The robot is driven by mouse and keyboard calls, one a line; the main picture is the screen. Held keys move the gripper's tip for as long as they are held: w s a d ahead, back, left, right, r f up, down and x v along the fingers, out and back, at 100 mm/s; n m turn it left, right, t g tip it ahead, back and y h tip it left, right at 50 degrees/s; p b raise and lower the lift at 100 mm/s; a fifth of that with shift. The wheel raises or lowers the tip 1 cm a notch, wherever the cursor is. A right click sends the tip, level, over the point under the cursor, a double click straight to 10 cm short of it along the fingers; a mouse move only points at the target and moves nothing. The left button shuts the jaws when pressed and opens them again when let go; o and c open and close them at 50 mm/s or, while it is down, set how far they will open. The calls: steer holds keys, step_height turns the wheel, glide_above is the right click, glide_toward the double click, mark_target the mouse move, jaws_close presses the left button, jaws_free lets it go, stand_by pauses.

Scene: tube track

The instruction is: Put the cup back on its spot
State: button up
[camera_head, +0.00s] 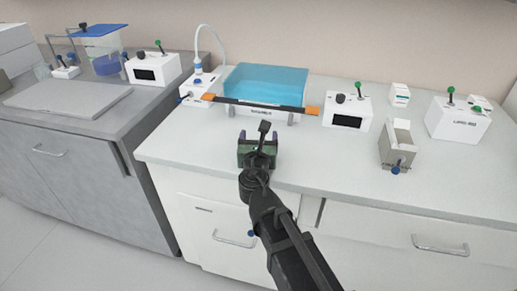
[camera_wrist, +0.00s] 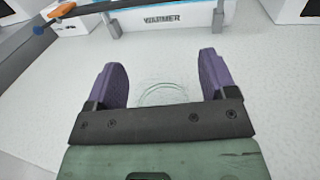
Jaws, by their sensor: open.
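My gripper (camera_head: 257,142) is over the front part of the white counter, before the blue warmer. In the wrist view its two purple fingers (camera_wrist: 162,75) are wide apart, with nothing clamped between them. A faint clear round outline (camera_wrist: 163,93) shows between and below the fingers. It looks like clear glass, but I cannot tell whether it is the cup or a ring on the counter. In the head view my gripper hides that place. A small clear vessel (camera_head: 43,72) stands far left on the grey bench.
The blue-topped warmer (camera_head: 265,80) has a dark bar (camera_head: 258,105) with orange ends along its front. A white control box (camera_head: 346,111) and a grey holder (camera_head: 397,145) stand to the right. A white box with a hose (camera_head: 199,88) stands left. The counter's front right is clear.

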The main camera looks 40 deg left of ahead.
steer(key=c, duration=1.1)
